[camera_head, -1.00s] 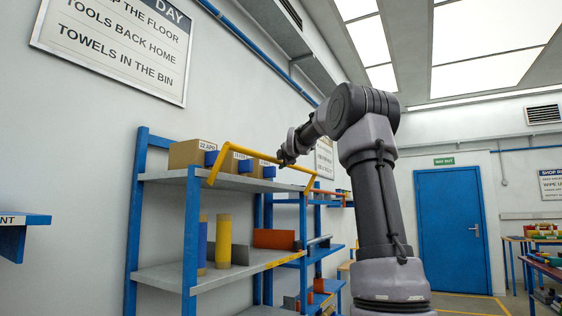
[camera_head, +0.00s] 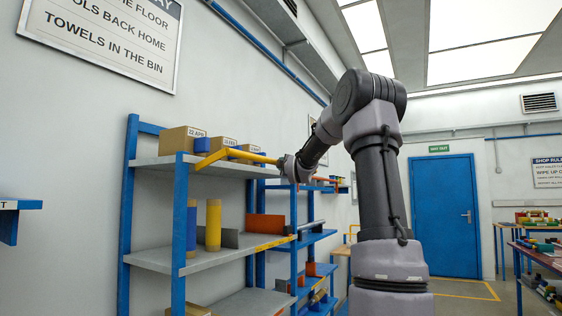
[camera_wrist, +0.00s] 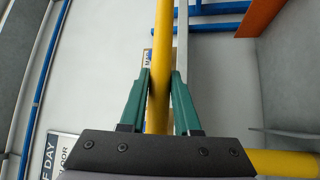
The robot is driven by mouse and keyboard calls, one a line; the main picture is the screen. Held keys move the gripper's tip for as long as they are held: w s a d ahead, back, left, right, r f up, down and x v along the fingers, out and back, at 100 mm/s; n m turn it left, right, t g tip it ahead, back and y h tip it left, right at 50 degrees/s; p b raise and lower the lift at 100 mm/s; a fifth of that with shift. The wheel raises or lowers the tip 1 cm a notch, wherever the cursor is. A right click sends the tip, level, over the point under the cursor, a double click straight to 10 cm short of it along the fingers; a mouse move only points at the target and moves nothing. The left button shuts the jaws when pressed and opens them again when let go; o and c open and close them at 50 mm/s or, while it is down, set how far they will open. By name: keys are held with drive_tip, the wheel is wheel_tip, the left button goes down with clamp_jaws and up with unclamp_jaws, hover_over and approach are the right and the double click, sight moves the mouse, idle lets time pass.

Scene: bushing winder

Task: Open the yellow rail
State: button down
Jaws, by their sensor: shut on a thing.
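The yellow rail (camera_head: 252,156) runs along the front of the top level of the blue-framed shelf (camera_head: 181,225), in front of cardboard boxes. Its left end piece (camera_head: 210,159) slants down to the left near the shelf's front post. My gripper (camera_head: 283,164) is at the right part of the rail, and my wrist hides the rail's right end. In the wrist view, the rail (camera_wrist: 161,50) passes between the green fingers of my gripper (camera_wrist: 160,90), which are shut on it. Another yellow bar (camera_wrist: 285,163) shows at lower right in the wrist view.
A yellow cylinder (camera_head: 213,224) and a blue one (camera_head: 191,228) stand on the level below. More blue shelving (camera_head: 318,238) stands to the right, near my arm.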

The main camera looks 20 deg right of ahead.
drive_tip(key=shift+a+f, duration=0.2)
drive_tip(key=shift+f, duration=0.2)
drive_tip(key=c, duration=0.9)
unclamp_jaws()
drive_tip(key=shift+w, duration=0.1)
drive_tip(key=shift+o, duration=1.4)
drive_tip(key=shift+w+f, duration=0.1)
drive_tip(key=shift+w, duration=0.05)
drive_tip(key=shift+s, duration=0.3)
drive_tip(key=v, duration=1)
drive_tip(key=shift+s, duration=0.15)
drive_tip(key=shift+a+f, duration=0.1)
drive_tip(key=shift+a, duration=0.05)
